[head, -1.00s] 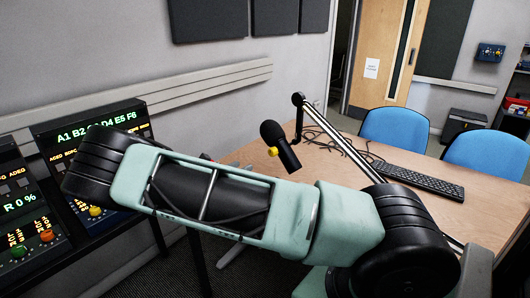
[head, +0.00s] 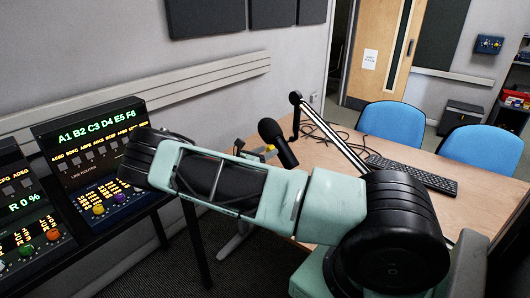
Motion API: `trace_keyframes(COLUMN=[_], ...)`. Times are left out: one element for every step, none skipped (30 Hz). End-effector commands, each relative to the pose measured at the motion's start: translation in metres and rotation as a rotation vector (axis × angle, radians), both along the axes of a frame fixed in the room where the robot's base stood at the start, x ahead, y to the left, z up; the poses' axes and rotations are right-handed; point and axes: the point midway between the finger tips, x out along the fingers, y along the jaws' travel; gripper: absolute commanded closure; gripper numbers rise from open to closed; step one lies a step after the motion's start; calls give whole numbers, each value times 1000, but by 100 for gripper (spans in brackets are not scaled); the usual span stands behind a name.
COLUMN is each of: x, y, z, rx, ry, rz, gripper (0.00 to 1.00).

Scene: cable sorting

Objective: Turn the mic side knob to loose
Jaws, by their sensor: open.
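The black microphone (head: 278,143) hangs on its boom arm above the wooden desk, tilted. My gripper (head: 258,151) is mostly hidden behind my pale green forearm; only a small grey and dark part shows, just left of the knob. It looks open, with nothing seen held in it. Whether a finger touches the knob or is beside it I cannot tell.
The boom arm (head: 335,135) slants across the wooden desk (head: 400,185). A keyboard (head: 412,174) and loose cables (head: 325,133) lie on the desk. Two blue chairs (head: 391,127) stand behind it. A rack panel with lit labels (head: 98,140) and colored knobs stands at left.

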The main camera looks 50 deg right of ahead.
Motion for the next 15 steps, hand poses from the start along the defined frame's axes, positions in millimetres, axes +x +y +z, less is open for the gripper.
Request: trace_keyframes(x=[0, 0, 0, 0, 0, 0, 0, 0, 0, 0, 0, 0, 0, 0, 0], y=[0, 0, 0, 0, 0, 0, 0, 0, 0, 0, 0, 0, 0, 0, 0], z=[0, 0, 0, 0, 0, 0, 0, 0, 0, 0, 0, 0, 0, 0, 0], rx=[0, 0, 0, 0, 0, 0, 0, 0, 0, 1, 1, 1, 1, 1, 1], ry=[0, 0, 0, 0, 0, 0, 0, 0, 0, 0, 0, 1, 3, 5, 10], rz=[0, 0, 0, 0, 0, 0, 0, 0, 0, 0, 0, 0, 0, 0, 0], gripper=[49, 49, 55, 63, 71, 82, 91, 94, 94, 94, 94, 94, 94, 94, 94])
